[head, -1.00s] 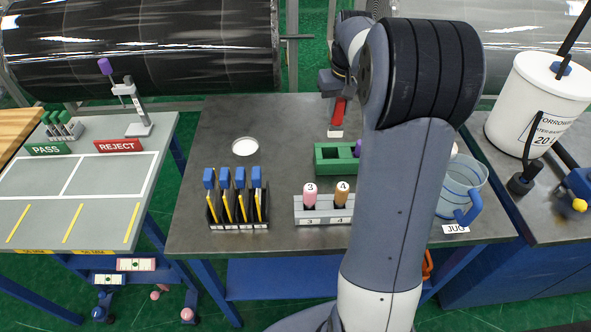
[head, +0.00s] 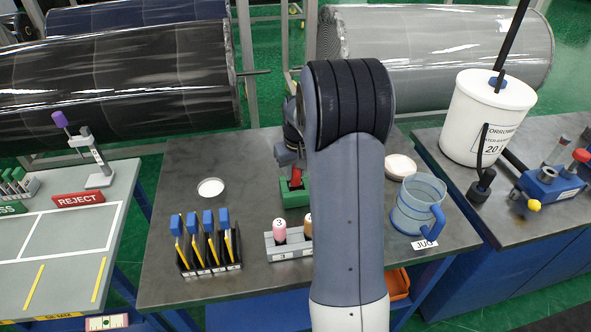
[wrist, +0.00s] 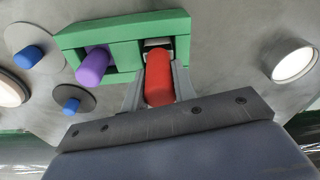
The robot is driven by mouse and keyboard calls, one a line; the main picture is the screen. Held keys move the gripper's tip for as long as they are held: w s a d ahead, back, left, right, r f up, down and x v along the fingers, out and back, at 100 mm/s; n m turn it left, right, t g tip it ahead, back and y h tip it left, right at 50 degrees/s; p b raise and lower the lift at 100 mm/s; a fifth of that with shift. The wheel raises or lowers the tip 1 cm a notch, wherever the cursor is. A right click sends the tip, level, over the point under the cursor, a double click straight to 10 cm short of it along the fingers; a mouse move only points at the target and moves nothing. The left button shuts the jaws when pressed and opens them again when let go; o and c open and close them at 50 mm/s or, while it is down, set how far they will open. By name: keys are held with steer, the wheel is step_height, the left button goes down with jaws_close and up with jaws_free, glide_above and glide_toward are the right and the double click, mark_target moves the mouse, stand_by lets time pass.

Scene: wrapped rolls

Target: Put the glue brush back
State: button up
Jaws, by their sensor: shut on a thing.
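The glue brush, with a red handle (wrist: 159,80), is in my gripper (wrist: 158,88), whose two grey fingers close on its sides. In the wrist view its far end lies at the free slot of the green holder (wrist: 130,26); I cannot tell how deep it sits in it. A purple handle (wrist: 94,67) stands in the neighbouring slot. In the head view the green holder (head: 288,198) and the red handle (head: 297,181) show only partly, as my arm hides the rest.
A jug (head: 412,205) stands right. A white dish (head: 211,187) lies left. In the wrist view, blue knobs (wrist: 71,104) on discs stand near the holder.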

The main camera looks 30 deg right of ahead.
steer(key=shift+f, duration=0.2)
steer(key=o, duration=1)
steer(key=r, duration=0.4)
steer(key=s+r, duration=0.1)
steer(key=r, duration=0.3)
steer(key=r+b, duration=0.1)
steer(key=r, duration=0.3)
steer(key=shift+s+r, duration=0.2)
